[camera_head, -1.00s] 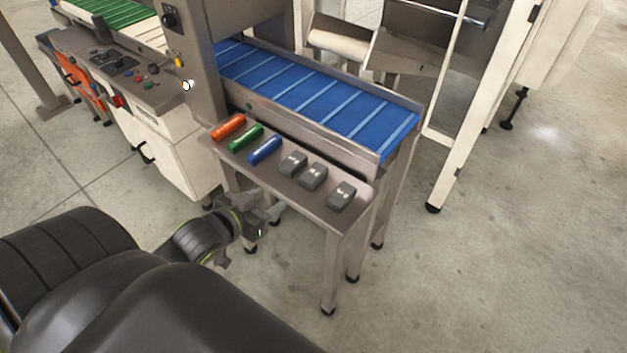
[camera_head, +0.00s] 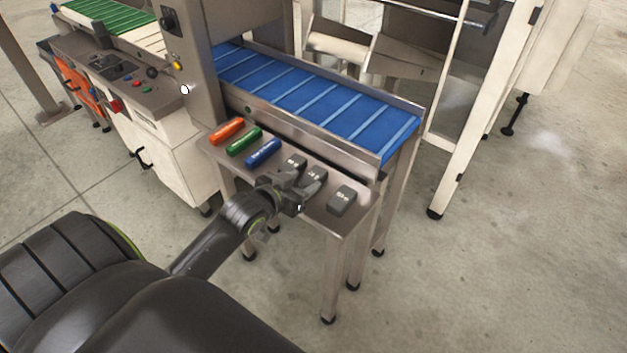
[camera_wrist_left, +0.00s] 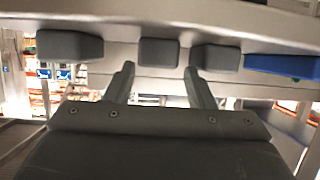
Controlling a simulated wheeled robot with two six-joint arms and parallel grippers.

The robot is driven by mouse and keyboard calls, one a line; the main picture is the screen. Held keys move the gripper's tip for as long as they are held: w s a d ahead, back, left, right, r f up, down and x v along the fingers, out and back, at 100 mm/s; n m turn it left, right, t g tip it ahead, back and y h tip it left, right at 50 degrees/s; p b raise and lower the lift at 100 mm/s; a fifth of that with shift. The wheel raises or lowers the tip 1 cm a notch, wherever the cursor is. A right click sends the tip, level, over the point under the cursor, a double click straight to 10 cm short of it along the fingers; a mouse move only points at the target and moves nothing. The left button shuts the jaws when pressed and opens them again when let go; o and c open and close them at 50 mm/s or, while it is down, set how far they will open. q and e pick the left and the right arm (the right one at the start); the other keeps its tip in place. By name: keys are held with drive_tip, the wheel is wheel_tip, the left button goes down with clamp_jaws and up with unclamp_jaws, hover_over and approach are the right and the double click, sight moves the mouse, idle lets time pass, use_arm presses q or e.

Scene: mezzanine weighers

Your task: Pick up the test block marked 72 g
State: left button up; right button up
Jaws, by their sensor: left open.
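Three dark grey test blocks lie in a row on the narrow steel shelf (camera_head: 318,213): a left one (camera_head: 297,160), a middle one (camera_head: 317,173) and a right one (camera_head: 342,200). Their white marks are too small to read, so I cannot tell which says 72 g. My left gripper (camera_head: 301,186) is open and empty at the shelf's front edge, partly covering the middle block. The left wrist view looks inverted; there the middle block (camera_wrist_left: 159,52) shows beyond and between the open fingers (camera_wrist_left: 160,76). The outer blocks (camera_wrist_left: 70,46) (camera_wrist_left: 215,58) are either side. My right gripper is not in view.
An orange (camera_head: 227,131), a green (camera_head: 244,140) and a blue bar (camera_head: 263,152) lie left of the blocks. A blue conveyor belt (camera_head: 318,95) with a steel side rail runs behind the shelf. Open concrete floor (camera_head: 480,270) lies to the right.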

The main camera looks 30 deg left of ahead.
sight(312, 177)
use_arm(q)
drive_tip(key=shift+b+x, duration=0.35)
drive_tip(key=shift+x, duration=2.25)
drive_tip(key=shift+d+r, duration=0.1)
drive_tip(key=shift+d, duration=0.05)
drive_tip(key=shift+c, duration=0.4)
drive_tip(key=c, duration=0.7)
